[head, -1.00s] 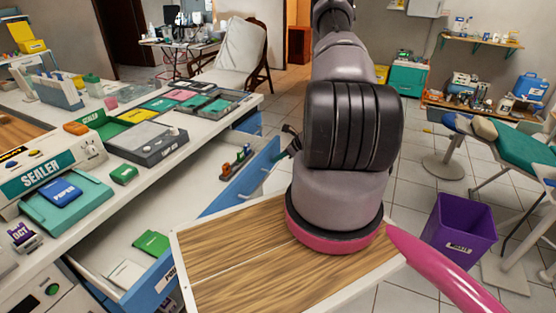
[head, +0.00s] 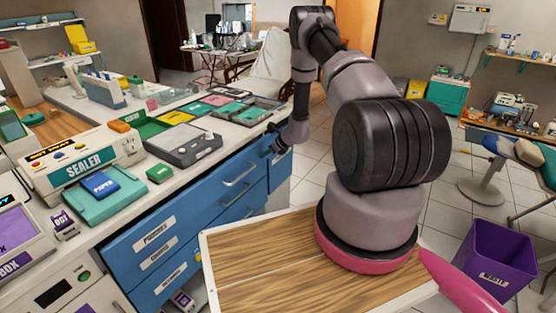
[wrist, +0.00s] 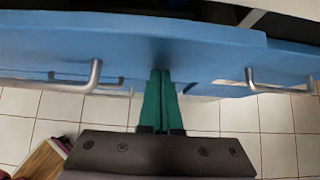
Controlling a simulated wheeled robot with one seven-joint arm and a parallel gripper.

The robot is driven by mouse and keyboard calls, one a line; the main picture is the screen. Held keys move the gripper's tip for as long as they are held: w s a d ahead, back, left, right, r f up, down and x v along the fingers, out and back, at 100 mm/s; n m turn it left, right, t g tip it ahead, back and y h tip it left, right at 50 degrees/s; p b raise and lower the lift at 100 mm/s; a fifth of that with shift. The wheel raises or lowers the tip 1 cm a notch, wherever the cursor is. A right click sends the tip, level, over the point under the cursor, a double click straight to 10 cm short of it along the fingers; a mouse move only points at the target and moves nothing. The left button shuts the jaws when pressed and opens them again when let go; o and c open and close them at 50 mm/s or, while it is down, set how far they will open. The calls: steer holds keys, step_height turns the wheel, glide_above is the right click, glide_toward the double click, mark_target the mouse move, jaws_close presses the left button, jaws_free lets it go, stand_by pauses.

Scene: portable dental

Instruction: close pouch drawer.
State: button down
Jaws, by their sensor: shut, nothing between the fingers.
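The pouch drawer (head: 152,236) is the top blue drawer of the cabinet under the counter, with a label reading like "POUCHES" and a metal handle (head: 238,173). In the head view its front looks about flush with the drawers below, and its inside is hidden. My gripper (wrist: 160,74) is shut and empty. In the wrist view its green fingers are together, their tips at or very near the blue front, between two metal handles; I cannot tell whether they touch.
The counter above holds a sealer (head: 80,165), a blue paper pack (head: 101,184), a grey device (head: 186,145) and several trays. A purple waste bin (head: 490,258) stands on the floor at right. Open tiled floor lies beyond the cabinet's right end.

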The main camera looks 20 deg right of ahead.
mark_target(260, 149)
steer(key=w+a, duration=0.2)
steer(key=shift+w, duration=0.4)
steer(key=shift+w+a, duration=0.15)
steer(key=shift+w+a+r, duration=0.1)
steer(key=shift+r, duration=0.05)
